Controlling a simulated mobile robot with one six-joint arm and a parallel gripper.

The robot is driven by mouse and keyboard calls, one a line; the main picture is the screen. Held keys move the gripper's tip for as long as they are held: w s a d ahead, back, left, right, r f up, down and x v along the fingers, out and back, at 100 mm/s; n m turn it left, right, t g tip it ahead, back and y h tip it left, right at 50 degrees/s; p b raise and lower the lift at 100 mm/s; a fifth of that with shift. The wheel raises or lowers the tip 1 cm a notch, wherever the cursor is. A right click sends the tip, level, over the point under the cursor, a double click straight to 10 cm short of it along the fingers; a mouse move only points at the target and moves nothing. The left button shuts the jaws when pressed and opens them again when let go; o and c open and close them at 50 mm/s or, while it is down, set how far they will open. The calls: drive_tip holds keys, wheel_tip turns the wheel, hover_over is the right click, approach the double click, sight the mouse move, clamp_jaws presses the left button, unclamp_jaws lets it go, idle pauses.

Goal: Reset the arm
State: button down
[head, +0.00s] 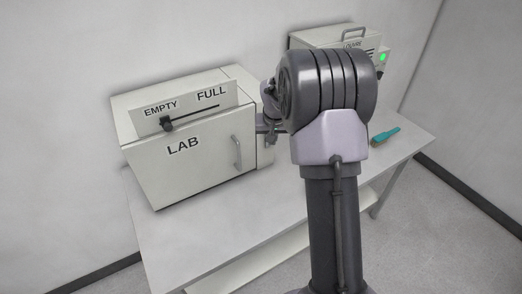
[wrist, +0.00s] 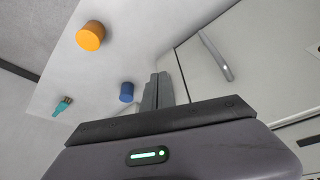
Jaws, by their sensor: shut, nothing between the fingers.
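My gripper (wrist: 158,92) is shut and empty in the wrist view, its two fingers together above the white table. In the head view my arm stands in front of the table, and my gripper is mostly hidden behind it, close to the right side of the white LAB box (head: 190,160). In the wrist view the box's front with its bar handle (wrist: 216,56) is to the right of the fingers. A blue cylinder (wrist: 127,92) stands just left of the fingers, and an orange cylinder (wrist: 90,36) is farther up and left.
The LAB box has an EMPTY–FULL slider (head: 167,124), its knob near EMPTY. A second box (head: 335,37) with a green light (head: 383,57) stands at the back right. A teal-handled brush (head: 385,136) lies on the table (head: 215,222). The table's front left is clear.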

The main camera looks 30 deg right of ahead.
drive_tip(key=s+a+r+t+y+b, duration=0.1)
drive_tip(key=s+a+r+b, duration=0.2)
drive_tip(key=s+a+b, duration=0.45)
drive_tip(key=s+a+r+y+b, duration=0.15)
drive_tip(key=s+a+b, duration=0.25)
drive_tip(key=s+a, duration=0.55)
drive_tip(key=s+a+f+b, duration=0.3)
drive_tip(key=s+a, duration=0.1)
drive_tip(key=s, duration=0.4)
drive_tip(key=s+a+f+y+b, duration=0.1)
drive_tip(key=s+a+f+b, duration=0.1)
drive_tip(key=s+a, duration=0.3)
drive_tip(key=s+b, duration=0.1)
drive_tip(key=s, duration=0.2)
drive_tip(key=shift+f+n+t, duration=0.4)
drive_tip(key=shift+a+y, duration=0.1)
drive_tip(key=shift+y, duration=0.15)
